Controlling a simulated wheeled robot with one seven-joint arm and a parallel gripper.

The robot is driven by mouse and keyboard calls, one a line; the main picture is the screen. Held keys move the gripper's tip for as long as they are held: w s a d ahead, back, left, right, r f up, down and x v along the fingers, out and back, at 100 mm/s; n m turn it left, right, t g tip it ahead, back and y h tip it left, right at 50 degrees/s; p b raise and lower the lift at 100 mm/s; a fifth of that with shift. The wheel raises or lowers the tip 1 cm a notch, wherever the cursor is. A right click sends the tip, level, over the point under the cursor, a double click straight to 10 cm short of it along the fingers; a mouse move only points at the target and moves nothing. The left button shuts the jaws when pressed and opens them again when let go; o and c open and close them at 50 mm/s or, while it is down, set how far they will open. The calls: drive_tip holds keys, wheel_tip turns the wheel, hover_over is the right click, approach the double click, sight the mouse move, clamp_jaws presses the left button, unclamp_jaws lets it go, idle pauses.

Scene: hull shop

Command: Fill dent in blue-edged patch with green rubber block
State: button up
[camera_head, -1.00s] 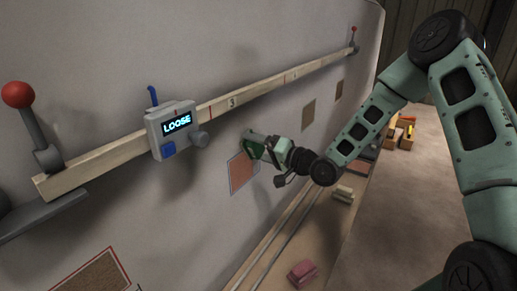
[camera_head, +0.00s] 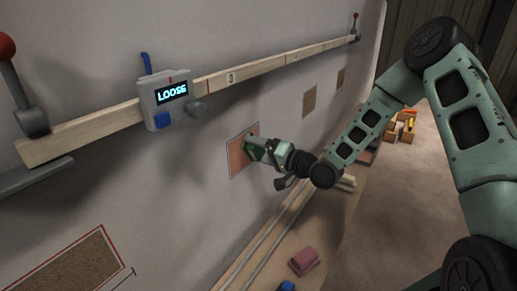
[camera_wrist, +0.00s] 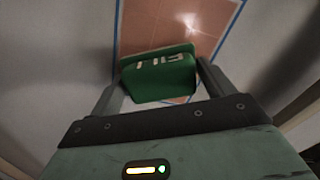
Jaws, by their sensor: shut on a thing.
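The blue-edged patch (camera_wrist: 215,27) is a reddish-brown rectangle with a blue outline. In the head view the patch (camera_head: 236,160) is on the wall below the wooden rail, partly covered by my gripper. My gripper (camera_head: 258,150) is in front of its right part. In the wrist view my gripper (camera_wrist: 158,82) is shut on the green rubber block (camera_wrist: 165,84), which has pale lettering on its upper edge. The block overlaps the patch in this view; whether it touches the surface I cannot tell. The dent is not clearly visible.
A wooden rail (camera_head: 90,132) crosses the wall, carrying a grey device (camera_head: 165,100) that reads LOOSE. A red-edged brown patch (camera_head: 80,268) is at lower left. A pink block (camera_head: 303,261) and a blue item (camera_head: 287,286) lie on the ledge below.

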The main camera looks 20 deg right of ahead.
sight(250, 165)
drive_tip(key=shift+f+b, duration=2.2)
drive_tip(key=shift+f, duration=1.2)
drive_tip(key=shift+o, duration=0.3)
drive_tip(key=shift+r, duration=0.1)
drive_tip(key=shift+s+d, duration=0.1)
drive_tip(key=shift+s, duration=0.05)
drive_tip(key=shift+c, duration=0.3)
drive_tip(key=shift+s+d, duration=0.3)
drive_tip(key=shift+s, duration=0.05)
drive_tip(key=shift+s+d, duration=0.1)
drive_tip(key=shift+p+v, duration=0.6)
drive_tip(key=shift+v, duration=1.75)
drive_tip(key=shift+s, duration=0.1)
drive_tip(key=shift+p+v, duration=0.3)
drive_tip(key=shift+v, duration=2.2)
